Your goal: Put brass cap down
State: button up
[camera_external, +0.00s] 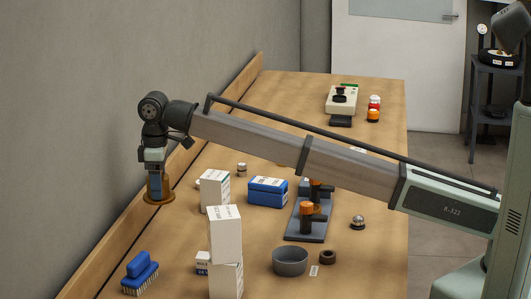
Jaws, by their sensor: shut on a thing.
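The brass cap (158,199) is a round, brass-brown piece at the lower end of my gripper (156,187), at the left of the table beside the low wooden back edge. My gripper points straight down and is shut on the cap. The fingers hide part of it. I cannot tell whether the cap touches the table or hangs just above it.
White boxes (225,233) and a blue box (267,191) stand right of my gripper. A blue brush (140,273) lies front left.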

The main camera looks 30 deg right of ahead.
jog(key=shift+s+a+f+n, duration=0.15)
jog(key=shift+s+a, duration=0.3)
jog(key=shift+s+a+f+n, duration=0.15)
jog(key=shift+s+a, duration=0.3)
jog(key=shift+w+f, duration=0.1)
jog(key=shift+f, duration=7.1)
jog(key=shift+f, duration=0.1)
jog(key=o, duration=1.3)
notch_tip(320, 180, up, 12)
jog(key=shift+r, duration=0.15)
